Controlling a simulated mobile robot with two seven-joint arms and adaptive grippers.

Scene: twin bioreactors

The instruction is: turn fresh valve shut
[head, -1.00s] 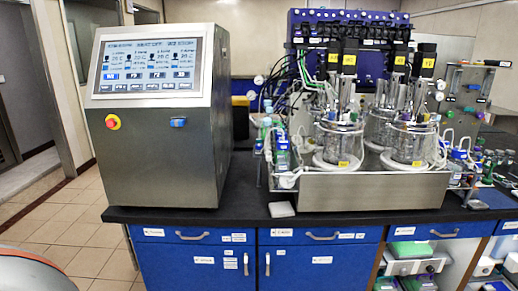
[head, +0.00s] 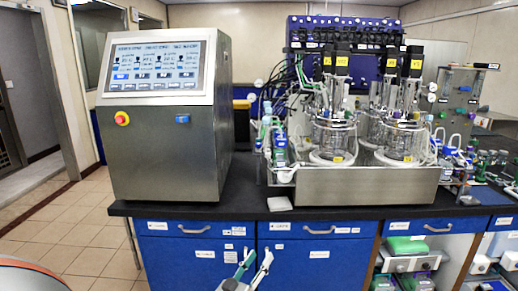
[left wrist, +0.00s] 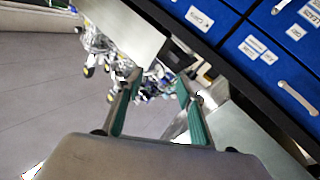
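My left gripper (head: 259,252) has its two fingers apart and empty, low in front of the blue cabinet doors, below the bench top. In the left wrist view the left gripper (left wrist: 157,78) also shows open, with green pads and nothing between the fingers close by. The twin glass bioreactors, one of them the right vessel (head: 398,140), stand in a steel tray (head: 365,186) on the bench, well above and beyond the gripper. I cannot tell which small part is the fresh valve. A grey panel (head: 468,84) with small coloured knobs stands at the right. My right gripper is out of view.
A steel control cabinet (head: 165,160) with a screen fills the bench's left end. The black bench top (head: 240,200) has a bare strip in front, with a small white pad (head: 279,204). Bottles (head: 490,160) stand at the right. Tiled floor (head: 75,235) is free at the left.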

